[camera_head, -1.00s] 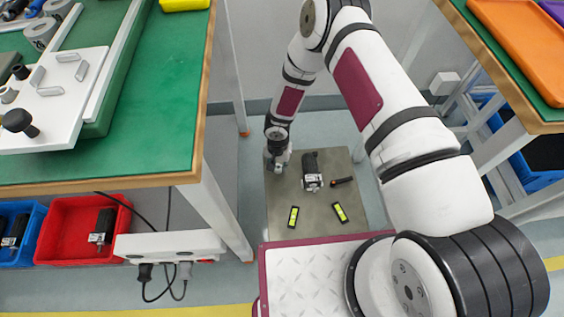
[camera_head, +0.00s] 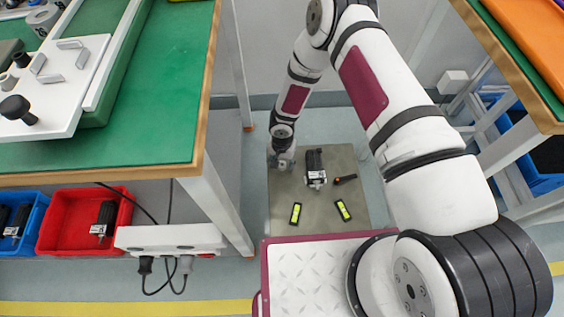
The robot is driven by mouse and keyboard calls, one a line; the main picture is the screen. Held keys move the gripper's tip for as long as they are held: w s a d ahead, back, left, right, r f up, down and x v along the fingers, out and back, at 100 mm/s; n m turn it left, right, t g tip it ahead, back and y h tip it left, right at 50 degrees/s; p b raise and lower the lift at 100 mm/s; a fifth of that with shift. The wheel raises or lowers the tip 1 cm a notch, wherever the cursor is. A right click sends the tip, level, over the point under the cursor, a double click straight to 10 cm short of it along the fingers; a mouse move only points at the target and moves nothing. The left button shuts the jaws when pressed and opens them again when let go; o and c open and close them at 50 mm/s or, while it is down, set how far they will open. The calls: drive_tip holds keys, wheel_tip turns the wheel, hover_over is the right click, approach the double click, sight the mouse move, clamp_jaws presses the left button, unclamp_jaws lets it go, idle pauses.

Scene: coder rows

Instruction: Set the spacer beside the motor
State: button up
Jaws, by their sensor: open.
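The motor (camera_head: 315,166), a black cylinder with a silver end, lies on the flat grey-brown surface (camera_head: 335,217) low in the middle of the head view. My gripper (camera_head: 283,164) is open and points down at the left part of that surface, left of the motor and apart from it. It is small and dark in the picture. Small silvery parts show at its fingertips, and I cannot tell whether any of them is the spacer. I cannot clearly make out a spacer on the surface.
Two yellow-green blocks (camera_head: 296,213) (camera_head: 343,210) and a black-and-orange piece (camera_head: 345,179) lie near the motor. A green-topped bench (camera_head: 150,130) stands left, with red (camera_head: 75,235) and blue (camera_head: 35,230) bins below. Another bench (camera_head: 520,75) stands right.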

wheel_tip(320, 180, up, 12)
drive_tip(key=p, duration=0.4)
drive_tip(key=shift+r, duration=0.15)
wheel_tip(320, 180, up, 11)
drive_tip(key=t+h, duration=0.1)
hover_over(282, 164)
drive_tip(key=w+d, duration=0.4)
drive_tip(key=d, duration=0.1)
drive_tip(key=s+d+r+n+h, duration=0.1)
drive_tip(key=d+r, duration=0.3)
drive_tip(key=r, duration=0.5)
drive_tip(key=s+d+r+h, duration=0.1)
drive_tip(key=d+r, duration=0.3)
drive_tip(key=r, duration=0.5)
drive_tip(key=s+d+r, duration=0.2)
drive_tip(key=s+r, duration=0.2)
drive_tip(key=r, duration=0.2)
drive_tip(key=s+d+r, duration=0.3)
drive_tip(key=s+r, duration=0.2)
drive_tip(key=r, duration=0.2)
drive_tip(key=s+a+r+n+y, duration=0.1)
drive_tip(key=s+r, duration=0.3)
drive_tip(key=s, duration=0.9)
drive_tip(key=s+a+r+n+y, duration=0.1)
drive_tip(key=s+r, duration=0.3)
drive_tip(key=s, duration=0.9)
drive_tip(key=shift+s+a+n+g+y, duration=0.15)
drive_tip(key=shift+s+n+g+y, duration=0.1)
drive_tip(key=shift+n+g+y, duration=0.2)
